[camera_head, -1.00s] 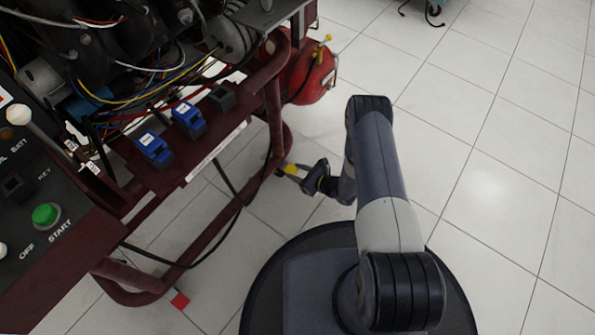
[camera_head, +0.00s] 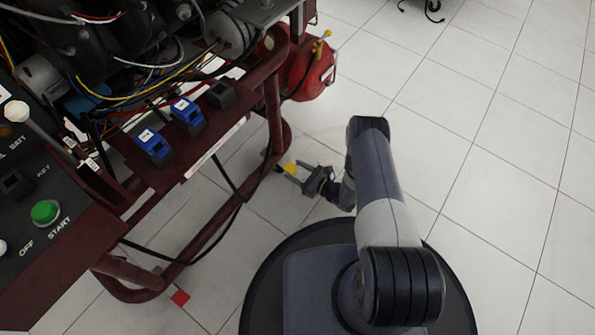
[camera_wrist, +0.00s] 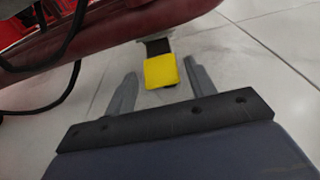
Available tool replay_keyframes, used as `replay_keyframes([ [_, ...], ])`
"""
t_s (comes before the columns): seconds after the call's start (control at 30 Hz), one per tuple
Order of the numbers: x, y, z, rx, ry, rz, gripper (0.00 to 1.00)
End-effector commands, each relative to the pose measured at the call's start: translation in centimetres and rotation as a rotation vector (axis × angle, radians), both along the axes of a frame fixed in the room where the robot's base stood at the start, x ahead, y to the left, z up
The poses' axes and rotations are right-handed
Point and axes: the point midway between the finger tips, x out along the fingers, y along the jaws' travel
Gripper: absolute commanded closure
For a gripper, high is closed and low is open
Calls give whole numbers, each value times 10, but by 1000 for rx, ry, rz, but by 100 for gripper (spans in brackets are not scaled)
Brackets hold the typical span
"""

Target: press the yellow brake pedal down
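The yellow brake pedal (camera_head: 290,168) sticks out low from the red frame in the head view. In the wrist view the yellow pedal (camera_wrist: 161,71) hangs on a dark arm below a red tube, between the fingers in the picture. My gripper (camera_head: 291,176) is open, with its fingertips at the pedal. In the wrist view the gripper (camera_wrist: 159,75) shows its two grey fingers apart, one on each side of the pedal, with gaps. I cannot tell whether anything touches.
The red engine frame (camera_head: 230,205) and a hanging black cable stand left of my gripper. A red pedal (camera_head: 180,298) is low at the front. A red tank (camera_head: 305,72) is behind. A control panel (camera_head: 45,215) is at left. Tiled floor (camera_head: 480,180) at right is clear.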

Motion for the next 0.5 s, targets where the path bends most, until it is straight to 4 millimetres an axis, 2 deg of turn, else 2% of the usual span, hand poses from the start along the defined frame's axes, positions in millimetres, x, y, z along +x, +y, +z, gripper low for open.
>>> replay_keyframes([
  [0.1, 0, 0, 0, 0, 0, 0, 40],
  [0.33, -1, -1, 0, 0, 1, 0, 40],
  [0.5, -9, -14, 4, 1, 3, -3, 40],
])
